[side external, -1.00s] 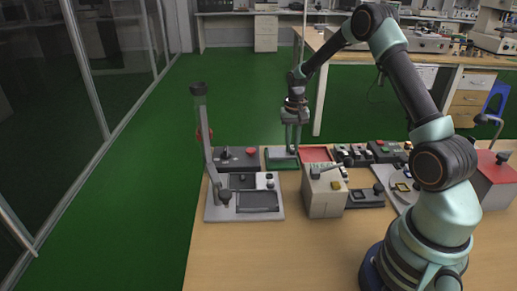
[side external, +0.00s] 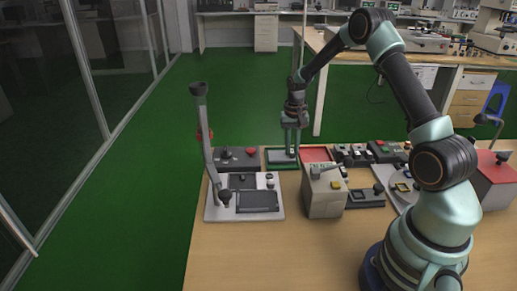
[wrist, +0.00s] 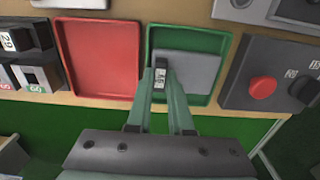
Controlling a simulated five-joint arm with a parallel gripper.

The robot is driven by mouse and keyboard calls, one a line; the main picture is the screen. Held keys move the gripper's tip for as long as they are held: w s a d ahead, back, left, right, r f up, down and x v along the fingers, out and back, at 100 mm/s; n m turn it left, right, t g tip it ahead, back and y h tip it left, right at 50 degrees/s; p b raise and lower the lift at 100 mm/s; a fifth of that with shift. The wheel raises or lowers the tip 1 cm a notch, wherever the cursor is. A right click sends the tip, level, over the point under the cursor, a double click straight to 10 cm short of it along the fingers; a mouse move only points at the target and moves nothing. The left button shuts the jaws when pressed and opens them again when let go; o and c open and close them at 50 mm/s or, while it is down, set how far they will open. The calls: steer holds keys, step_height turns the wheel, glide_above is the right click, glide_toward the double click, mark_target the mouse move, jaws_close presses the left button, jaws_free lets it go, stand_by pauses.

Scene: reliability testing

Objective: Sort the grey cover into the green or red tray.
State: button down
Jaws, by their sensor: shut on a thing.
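The grey cover (wrist: 188,72) is a flat grey plate inside the green tray (wrist: 225,43) in the wrist view. I cannot tell whether it rests fully on the tray floor. My gripper (wrist: 162,82) is shut on a small dark part with a pale label at the cover's left side. In the side view my gripper (side external: 291,153) points down into the green tray (side external: 272,165), and the cover is too small to make out. The red tray (wrist: 101,56) is empty and stands left of the green one in the wrist view; in the side view it is on the right (side external: 315,154).
A dark control box with a red button (wrist: 262,89) stands right of the green tray in the wrist view. Switch blocks (wrist: 28,65) stand left of the red tray. A beige box with a lever (side external: 325,192) stands nearer in the side view.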

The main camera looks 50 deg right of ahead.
mark_target(292, 151)
steer(key=shift+f, duration=0.15)
steer(key=c, duration=0.7)
jaws_free()
steer(key=shift+c, duration=0.2)
steer(key=shift+r, duration=3.05)
